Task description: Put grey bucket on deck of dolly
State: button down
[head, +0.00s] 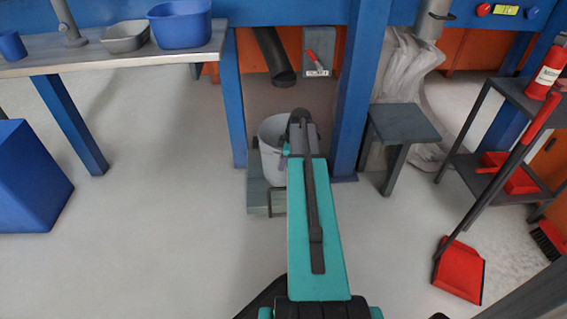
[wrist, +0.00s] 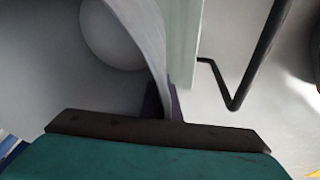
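The grey bucket (head: 270,151) stands upright between two blue posts, below a dark chute. It appears to rest on a low grey-green stand (head: 257,192). My teal arm reaches to its right side and hides part of it. In the wrist view, the bucket's wall (wrist: 150,38) runs down between the two dark fingers of my gripper (wrist: 164,103). They look closed on the wall, one inside and one outside. The round bucket bottom shows at the upper left. I cannot make out a dolly in either view.
The dark chute (head: 273,57) hangs over the bucket. Blue posts (head: 356,90) flank it closely. A small grey table (head: 404,122) and a shelf rack with red tools (head: 460,268) are at the right. A bench (head: 120,50) and blue bin (head: 30,180) are at the left. The left-front floor is clear.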

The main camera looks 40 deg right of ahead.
jog(key=c, duration=2.5)
grip_release()
jog(key=shift+f, duration=0.2)
jog(key=o, duration=0.6)
jog(key=shift+c, duration=0.2)
jog(key=shift+r, duration=0.1)
jog(key=p+v, duration=0.5)
jog(key=v, duration=0.8)
jog(key=shift+r, duration=0.35)
jog(key=shift+a, duration=0.1)
